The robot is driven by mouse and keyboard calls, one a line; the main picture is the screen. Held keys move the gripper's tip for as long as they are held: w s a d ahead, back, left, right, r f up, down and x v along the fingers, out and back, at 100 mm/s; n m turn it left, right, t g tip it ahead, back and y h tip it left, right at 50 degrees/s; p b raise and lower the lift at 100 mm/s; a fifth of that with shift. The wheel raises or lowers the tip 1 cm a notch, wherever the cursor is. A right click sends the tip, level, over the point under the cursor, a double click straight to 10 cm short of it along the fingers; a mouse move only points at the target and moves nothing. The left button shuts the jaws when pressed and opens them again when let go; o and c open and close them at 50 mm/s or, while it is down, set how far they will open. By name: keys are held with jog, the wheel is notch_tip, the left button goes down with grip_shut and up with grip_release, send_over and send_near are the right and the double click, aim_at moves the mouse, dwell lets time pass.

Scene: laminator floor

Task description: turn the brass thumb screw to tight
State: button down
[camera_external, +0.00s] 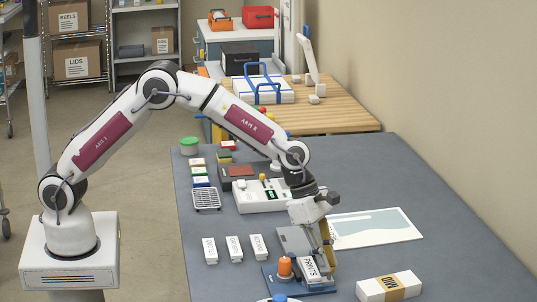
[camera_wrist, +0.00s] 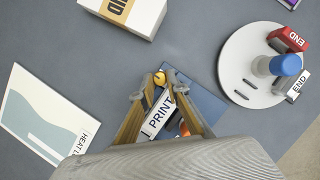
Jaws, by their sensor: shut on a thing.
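The brass thumb screw (camera_wrist: 159,79) shows as a small round gold head between the fingertips in the wrist view. My gripper (camera_wrist: 158,84) points down at it, with a finger on either side, shut on it. A white block lettered PRINTS (camera_wrist: 158,114) lies just below the screw in that view, on a blue base plate (camera_wrist: 207,106). In the external view my gripper (camera_external: 327,262) is at the right end of the PRINTS block (camera_external: 311,269), and the screw is hidden by the fingers. I cannot tell how far the screw is turned.
An orange knob (camera_external: 285,266) stands on the base plate left of my gripper. A white box with a tan band (camera_external: 390,288) lies to the right. A round white disc (camera_wrist: 238,65) holds END blocks and a blue-topped post. A flat sheet (camera_external: 375,229) lies behind.

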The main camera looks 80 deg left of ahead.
jog(key=shift+w+a+m, duration=0.1)
jog(key=shift+m, duration=0.4)
jog(key=shift+w+m+g+h, duration=0.1)
jog(key=shift+m+g+h, duration=0.3)
jog(key=shift+m, duration=0.75)
jog(key=shift+w+m+g+h, duration=0.1)
jog(key=shift+m+g, duration=0.5)
jog(key=shift+m, duration=0.55)
jog(key=c, duration=2)
grip_release()
jog(key=shift+o, duration=0.2)
jog(key=shift+s, duration=0.1)
jog(key=shift+r, duration=0.1)
jog(key=shift+a+r, duration=0.45)
jog(key=shift+r, duration=0.1)
jog(key=s+a, duration=0.1)
jog(key=a, duration=0.2)
jog(key=s+a, duration=0.1)
jog(key=a, duration=0.3)
jog(key=s+a, duration=0.1)
jog(key=a, duration=0.3)
jog(key=shift+s+a, duration=0.1)
jog(key=shift+a, duration=0.05)
